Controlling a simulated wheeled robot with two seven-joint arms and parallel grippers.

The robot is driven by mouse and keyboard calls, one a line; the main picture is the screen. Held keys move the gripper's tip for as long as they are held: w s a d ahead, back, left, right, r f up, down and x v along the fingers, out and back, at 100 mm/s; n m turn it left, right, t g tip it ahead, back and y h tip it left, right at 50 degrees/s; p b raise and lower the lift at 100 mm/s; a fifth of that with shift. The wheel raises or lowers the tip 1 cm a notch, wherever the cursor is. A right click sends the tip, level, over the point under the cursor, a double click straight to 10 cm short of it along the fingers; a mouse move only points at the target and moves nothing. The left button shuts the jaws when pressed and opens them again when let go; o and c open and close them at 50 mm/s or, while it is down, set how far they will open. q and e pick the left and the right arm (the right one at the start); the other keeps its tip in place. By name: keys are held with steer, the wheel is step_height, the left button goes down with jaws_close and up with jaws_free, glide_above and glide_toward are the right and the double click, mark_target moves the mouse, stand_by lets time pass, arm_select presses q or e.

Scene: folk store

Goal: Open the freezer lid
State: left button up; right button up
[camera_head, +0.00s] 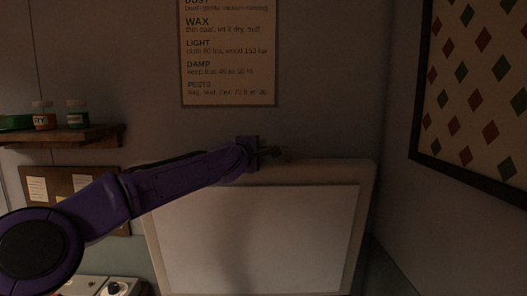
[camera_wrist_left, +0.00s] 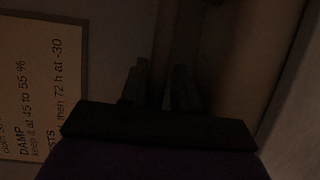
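The freezer lid (camera_head: 260,240) is a pale panel with a cream rim, standing raised and steeply tilted near the back wall in the head view. My left gripper (camera_head: 272,153) is at the middle of the lid's top edge, by a small handle-like part (camera_head: 283,154). In the dark left wrist view, the two fingers (camera_wrist_left: 160,88) are a little apart, with a dim strip between them. I cannot tell whether they grip it. The freezer's body is out of view below. My right gripper is not in view.
A wooden shelf (camera_head: 70,137) with small jars (camera_head: 76,115) is on the left wall side. A text poster (camera_head: 229,60) hangs behind the lid. A framed diamond-pattern panel (camera_head: 470,90) is on the right wall. A pale box with a dark knob (camera_head: 114,288) sits at lower left.

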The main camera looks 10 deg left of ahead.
arm_select(q)
steer(key=shift+s+a+f, duration=0.15)
steer(key=shift+a+f, duration=0.1)
steer(key=shift+a, duration=0.05)
steer(key=shift+s+a+f+b, duration=0.15)
steer(key=shift+s+a+b, duration=0.2)
steer(key=shift+b, duration=0.35)
steer(key=shift+s+d, duration=0.1)
steer(key=shift+s, duration=0.25)
steer(key=shift+b+v, duration=0.5)
steer(key=shift+v, duration=0.35)
steer(key=b+v, duration=0.2)
steer(key=v, duration=0.6)
steer(key=shift+s+r, duration=0.15)
steer(key=shift+r, duration=0.1)
